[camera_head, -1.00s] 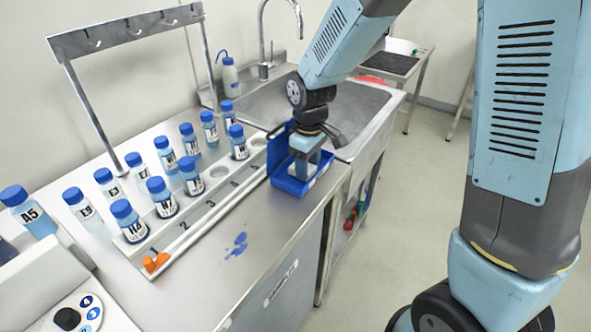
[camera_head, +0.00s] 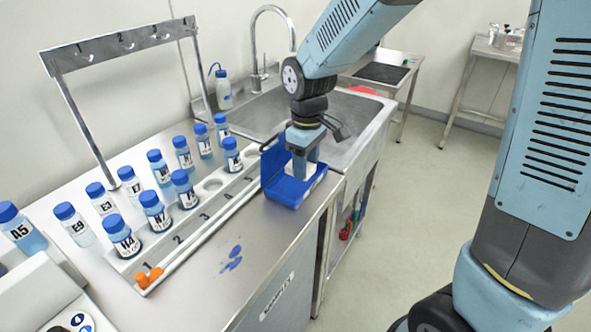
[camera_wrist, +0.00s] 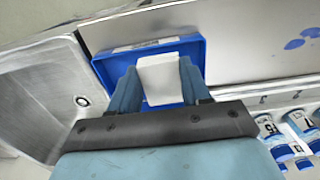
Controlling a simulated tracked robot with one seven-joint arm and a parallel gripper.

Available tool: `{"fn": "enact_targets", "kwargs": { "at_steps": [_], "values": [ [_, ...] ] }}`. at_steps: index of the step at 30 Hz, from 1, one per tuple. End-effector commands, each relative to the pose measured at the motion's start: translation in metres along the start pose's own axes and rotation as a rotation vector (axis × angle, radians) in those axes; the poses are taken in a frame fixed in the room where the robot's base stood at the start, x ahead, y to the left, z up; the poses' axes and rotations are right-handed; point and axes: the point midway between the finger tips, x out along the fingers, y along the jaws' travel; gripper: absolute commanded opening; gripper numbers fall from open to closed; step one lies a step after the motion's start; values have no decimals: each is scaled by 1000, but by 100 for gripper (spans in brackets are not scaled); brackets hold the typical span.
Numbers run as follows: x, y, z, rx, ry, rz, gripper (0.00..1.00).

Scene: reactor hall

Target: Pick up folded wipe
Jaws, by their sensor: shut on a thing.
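The folded wipe (camera_wrist: 161,80) is a white rectangular pad between my gripper's two fingers in the wrist view. My gripper (camera_wrist: 158,88) is shut on it. Under and behind it is the blue bin (camera_wrist: 107,72), whose rim frames the wipe. In the head view my gripper (camera_head: 301,168) points down into the blue bin (camera_head: 289,190) at the bench's right end, beside the sink. A bit of white shows inside the bin there, but the fingers partly hide it. I cannot tell whether the wipe touches the bin floor.
A rack (camera_head: 204,216) with several blue-capped bottles stands left of the bin. A steel sink (camera_head: 345,125) with a tall tap (camera_head: 258,50) lies behind it. Blue spill drops (camera_head: 232,258) mark the bench in front. Orange pieces (camera_head: 150,276) sit at the rack's near end.

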Motion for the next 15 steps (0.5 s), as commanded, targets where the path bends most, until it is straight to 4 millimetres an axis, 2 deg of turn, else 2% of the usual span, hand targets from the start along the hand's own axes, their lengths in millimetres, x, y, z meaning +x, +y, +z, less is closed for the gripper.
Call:
{"fn": "enact_targets", "kwargs": {
  "at_steps": [6,15],
  "values": [
    [-35,-18,27,0,3,3,15],
    [-57,-49,68,-1,2,2,15]
  ]
}}
